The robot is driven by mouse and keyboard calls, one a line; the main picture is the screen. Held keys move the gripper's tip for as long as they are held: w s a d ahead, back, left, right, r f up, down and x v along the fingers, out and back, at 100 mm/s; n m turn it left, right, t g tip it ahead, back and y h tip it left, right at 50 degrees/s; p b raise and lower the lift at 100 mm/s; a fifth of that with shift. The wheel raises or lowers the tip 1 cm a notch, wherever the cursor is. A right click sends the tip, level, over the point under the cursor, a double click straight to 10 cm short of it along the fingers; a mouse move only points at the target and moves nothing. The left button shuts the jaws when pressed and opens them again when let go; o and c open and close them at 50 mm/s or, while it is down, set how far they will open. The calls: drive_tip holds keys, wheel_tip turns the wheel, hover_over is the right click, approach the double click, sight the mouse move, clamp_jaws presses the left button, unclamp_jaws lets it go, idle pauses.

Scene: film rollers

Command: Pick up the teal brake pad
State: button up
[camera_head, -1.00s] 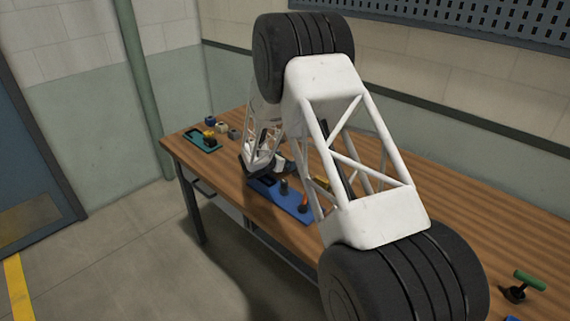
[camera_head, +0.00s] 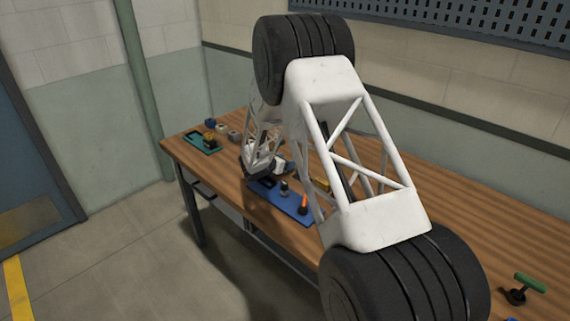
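A flat teal piece (camera_head: 192,143) lies near the left end of the wooden table. It is the only teal thing I can make out, and it is too small to tell whether it is the brake pad or a tray. A dark and yellow part (camera_head: 209,138) sits on or against it. My gripper (camera_head: 257,170) is low over the left end of a blue tray (camera_head: 291,207), to the right of the teal piece and apart from it. My white arm partly covers the gripper. Its fingers are too small and dark to tell open from shut.
The blue tray holds a dark peg (camera_head: 284,187) and an orange-topped part (camera_head: 303,205). Small round parts (camera_head: 221,130), blue and pale, stand behind the teal piece. A green T-handle (camera_head: 529,282) stands at the right. My arm hides much of the middle table (camera_head: 470,235).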

drive_tip(key=shift+r, duration=4.95)
